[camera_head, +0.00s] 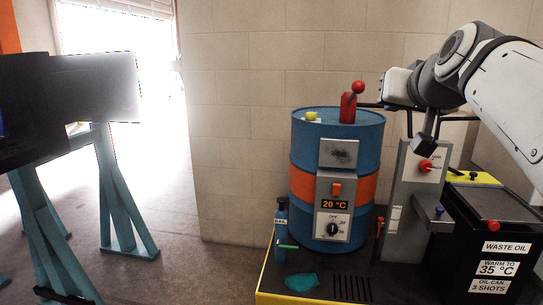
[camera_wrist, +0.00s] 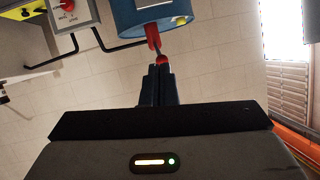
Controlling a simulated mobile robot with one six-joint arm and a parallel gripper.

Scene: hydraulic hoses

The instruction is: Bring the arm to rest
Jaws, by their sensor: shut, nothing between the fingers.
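My arm reaches in from the right in the head view. My gripper (camera_head: 366,105) points left, beside the red upright handle (camera_head: 348,107) with a round red knob on the blue drum (camera_head: 300,148). In the wrist view my gripper (camera_wrist: 158,69) shows two dark fingers together, shut with nothing held. The red handle (camera_wrist: 153,37) is just beyond the fingertips in that picture. Whether the fingertips touch it I cannot tell. The drum also shows at the top of the wrist view (camera_wrist: 125,17).
The drum has an orange band and a 20 °C display (camera_head: 334,204). A grey panel (camera_head: 405,190) with a red knob and a black waste oil box (camera_head: 490,240) stand at right. A small blue bottle (camera_head: 281,222) stands in front. Teal trestles (camera_head: 118,205) are at left; floor between is clear.

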